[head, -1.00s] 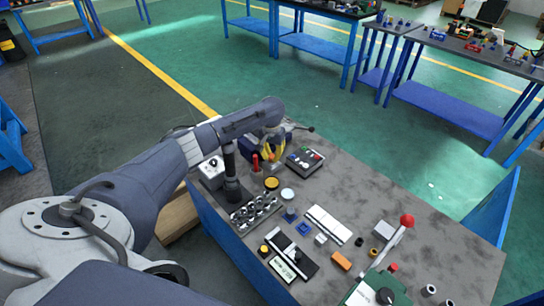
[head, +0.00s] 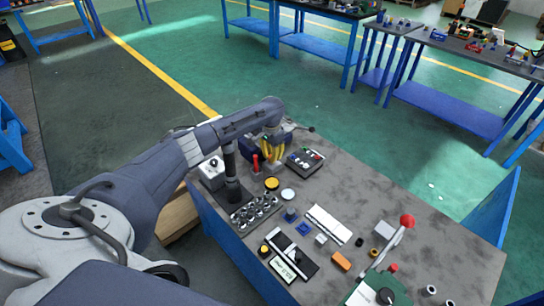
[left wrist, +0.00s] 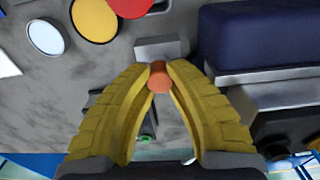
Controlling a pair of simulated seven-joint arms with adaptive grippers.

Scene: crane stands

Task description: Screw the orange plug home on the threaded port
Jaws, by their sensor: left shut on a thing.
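My left gripper (head: 272,152) is at the far left part of the workbench in the head view, with its yellow fingers pointing down. In the left wrist view the fingers of my left gripper (left wrist: 160,76) are shut on the orange plug (left wrist: 160,81), a small round piece between the fingertips. A grey metal block (left wrist: 160,46) lies directly behind the plug; the threaded port itself cannot be made out, and I cannot tell how deep the plug sits. In the head view the plug is hidden or too small to see. My right gripper is out of view.
A dark blue vise-like body (left wrist: 262,38) stands close to the right of the fingers. A switch box (head: 305,160), a red upright piece (head: 256,163), a yellow disc (head: 271,183) and a white disc (head: 288,194) stand nearby. The bench's right middle (head: 350,190) is mostly bare.

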